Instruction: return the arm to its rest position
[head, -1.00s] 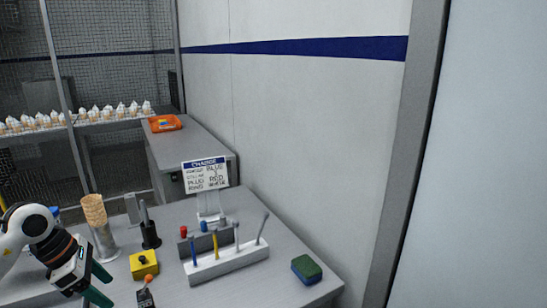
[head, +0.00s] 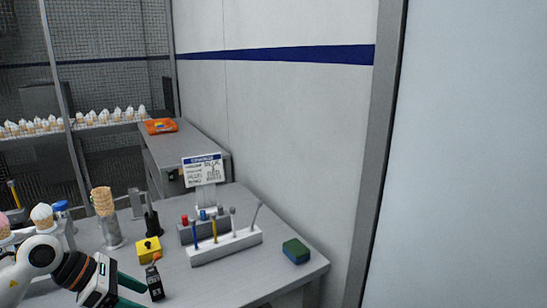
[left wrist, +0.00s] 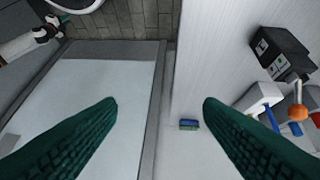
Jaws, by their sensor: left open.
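My left arm comes in at the lower left of the head view. Its left gripper (head: 138,292) has green fingers that stand apart with nothing seen between them, over the front left of the grey table (head: 230,282). In the left wrist view the two dark green fingers (left wrist: 160,108) are spread wide and empty. A white arm end with a green tip, seemingly my right gripper (left wrist: 60,22), shows at the top left of that view. It is too small to tell whether it is open. It is out of the head view.
Near the left gripper stand a black handheld device (head: 155,284), a yellow box (head: 148,250) and a cone stack (head: 104,202). A white tool rack (head: 226,247), a sign (head: 202,171) and a green-blue sponge (head: 296,251) stand further right. The table's front right is clear.

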